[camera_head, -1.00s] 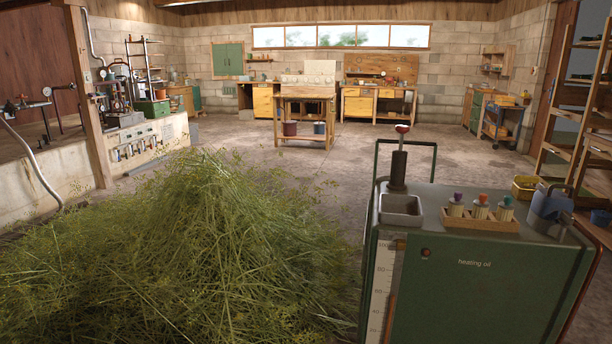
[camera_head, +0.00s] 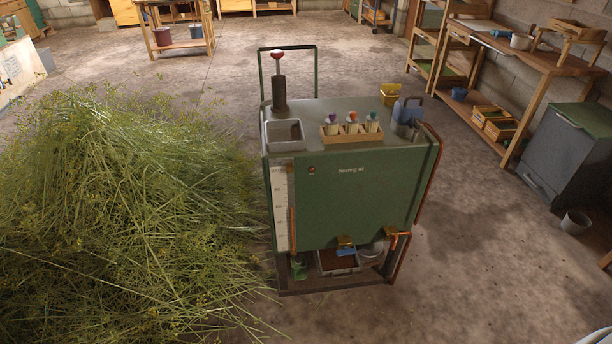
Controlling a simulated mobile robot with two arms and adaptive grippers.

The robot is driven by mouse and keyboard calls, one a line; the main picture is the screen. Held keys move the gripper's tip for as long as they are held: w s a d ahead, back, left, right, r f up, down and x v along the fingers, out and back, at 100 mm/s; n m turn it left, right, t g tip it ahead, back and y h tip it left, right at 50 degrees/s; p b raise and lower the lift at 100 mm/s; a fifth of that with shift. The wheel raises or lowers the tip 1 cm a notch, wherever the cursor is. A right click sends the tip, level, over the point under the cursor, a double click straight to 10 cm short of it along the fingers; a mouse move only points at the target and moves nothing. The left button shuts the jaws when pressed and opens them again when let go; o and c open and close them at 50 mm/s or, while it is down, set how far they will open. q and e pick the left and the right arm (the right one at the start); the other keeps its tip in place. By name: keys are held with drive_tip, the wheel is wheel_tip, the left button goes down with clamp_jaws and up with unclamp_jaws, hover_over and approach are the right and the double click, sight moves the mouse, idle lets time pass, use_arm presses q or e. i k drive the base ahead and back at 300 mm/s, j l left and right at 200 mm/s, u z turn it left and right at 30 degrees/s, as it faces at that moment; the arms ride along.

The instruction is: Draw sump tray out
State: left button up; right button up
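A green heating oil tank cart (camera_head: 365,200) stands upright right of the middle. On its low shelf, under the tank, sits a grey tray (camera_head: 337,264) with a dark inside, likely the sump tray. Its front faces me, and its back part is hidden under the tank. A brass-coloured fitting (camera_head: 346,241) is on the tank's lower edge above it.
A green item (camera_head: 299,267) stands left of the tray, and a round metal vessel (camera_head: 370,253) right of it. A copper pipe (camera_head: 427,190) runs down the cart's right side. Cut herbs (camera_head: 115,190) heap at left.

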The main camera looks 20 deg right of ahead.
sight(330, 265)
drive_tip(key=l+z, duration=0.1)
drive_tip(key=z, duration=0.35)
drive_tip(key=i+l+z, duration=0.1)
drive_tip(key=z, duration=0.3)
